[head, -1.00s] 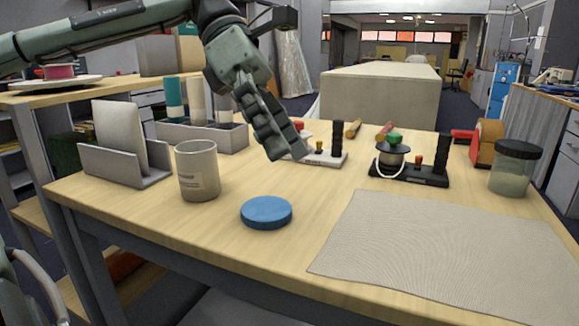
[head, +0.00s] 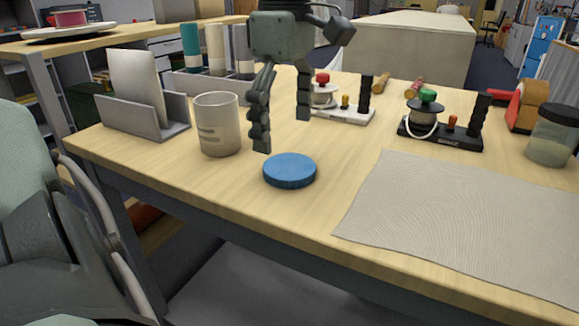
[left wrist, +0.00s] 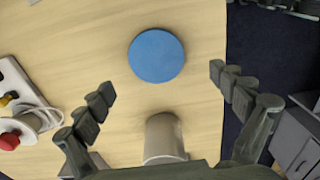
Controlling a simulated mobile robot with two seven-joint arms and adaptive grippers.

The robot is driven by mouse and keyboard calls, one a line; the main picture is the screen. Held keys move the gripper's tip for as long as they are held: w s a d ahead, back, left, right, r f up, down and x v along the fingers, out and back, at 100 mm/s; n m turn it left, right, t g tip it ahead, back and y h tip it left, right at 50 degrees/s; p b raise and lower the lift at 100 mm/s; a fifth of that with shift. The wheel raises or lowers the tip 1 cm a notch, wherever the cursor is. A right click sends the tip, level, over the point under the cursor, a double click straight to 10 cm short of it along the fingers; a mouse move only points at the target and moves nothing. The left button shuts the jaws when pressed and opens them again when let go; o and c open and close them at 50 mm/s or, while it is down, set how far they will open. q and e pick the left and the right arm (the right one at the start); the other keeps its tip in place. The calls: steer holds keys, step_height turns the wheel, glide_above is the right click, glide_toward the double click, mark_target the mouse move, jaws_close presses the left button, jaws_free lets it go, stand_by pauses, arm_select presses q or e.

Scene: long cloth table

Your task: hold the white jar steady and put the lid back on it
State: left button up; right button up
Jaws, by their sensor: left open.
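The white jar (head: 218,128), greyish with small dark print, stands upright and uncovered on the table. The blue round lid (head: 289,171) lies flat on the table to the right of the jar and nearer the front edge. My left gripper (head: 283,134) is open and empty, pointing down above the table beside the jar and behind the lid. In the left wrist view, the lid (left wrist: 157,55) lies beyond the open fingertips, and the jar (left wrist: 163,137) shows low between the fingers, partly cut off by the gripper body. My right gripper is not in view.
A grey holder (head: 150,118) stands left of the jar. Two small devices with knobs, one on a white base (head: 345,115) and one on a black base (head: 455,137), stand behind. A dark-lidded jar (head: 552,137) is at right. A beige cloth (head: 465,215) covers the right front.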

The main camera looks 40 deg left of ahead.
mark_target(285, 164)
arm_select(q)
steer(key=f, duration=0.5)
steer(key=shift+w+a+f, duration=0.1)
steer(key=shift+w+a, duration=0.05)
steer(key=shift+a, duration=0.05)
steer(key=c, duration=0.9)
